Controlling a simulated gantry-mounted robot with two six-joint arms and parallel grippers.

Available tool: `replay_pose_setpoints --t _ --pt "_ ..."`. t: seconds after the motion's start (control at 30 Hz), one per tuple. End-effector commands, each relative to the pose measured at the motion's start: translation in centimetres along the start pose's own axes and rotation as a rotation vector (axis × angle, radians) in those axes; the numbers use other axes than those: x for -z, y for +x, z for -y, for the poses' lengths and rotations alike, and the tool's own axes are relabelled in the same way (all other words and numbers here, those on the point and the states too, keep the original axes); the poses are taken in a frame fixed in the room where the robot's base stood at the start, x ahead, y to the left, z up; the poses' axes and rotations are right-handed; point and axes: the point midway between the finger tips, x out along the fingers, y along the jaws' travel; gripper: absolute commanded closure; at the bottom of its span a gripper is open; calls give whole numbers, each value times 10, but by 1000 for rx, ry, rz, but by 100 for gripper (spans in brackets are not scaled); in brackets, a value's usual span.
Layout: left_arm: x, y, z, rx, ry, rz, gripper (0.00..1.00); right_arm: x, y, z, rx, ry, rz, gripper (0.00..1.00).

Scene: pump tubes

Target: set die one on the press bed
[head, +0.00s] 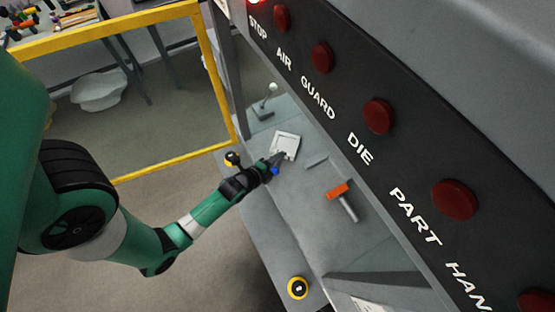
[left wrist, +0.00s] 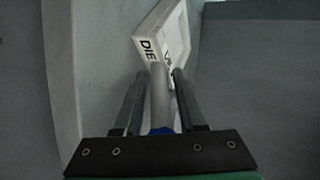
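Die one, a white square block with a recessed face (head: 287,142), shows in the head view at the far part of the grey press bed (head: 313,182). In the left wrist view the die (left wrist: 177,36) appears turned, with "DIE" lettered on its near side and the number partly hidden. A grey handle (left wrist: 159,95) with a blue end runs toward me from it. My left gripper (head: 280,158) is at the die's near side, with its fingers (left wrist: 160,85) on both sides of the handle. I cannot tell whether they press on it. My right gripper is not in view.
An orange-headed tool (head: 338,190) lies on the bed to the right, near a small grey bar (head: 316,161). Yellow-and-black buttons (head: 298,288) sit along the front edge. A labelled panel with red lamps (head: 378,116) overhangs the bed. A yellow-framed guard (head: 217,75) stands at left.

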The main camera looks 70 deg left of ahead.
Motion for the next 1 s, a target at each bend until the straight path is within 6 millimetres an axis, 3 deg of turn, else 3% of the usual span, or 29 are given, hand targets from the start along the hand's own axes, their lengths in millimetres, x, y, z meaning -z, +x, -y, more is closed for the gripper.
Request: replay_pose_setpoints --t 0.27,0.7,1.0 --pt "0 -12 3 -2 0 0 60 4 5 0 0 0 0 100" --pt "0 -108 2 -2 2 -1 60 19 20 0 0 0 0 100" --pt "0 -122 2 0 0 0 60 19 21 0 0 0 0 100"
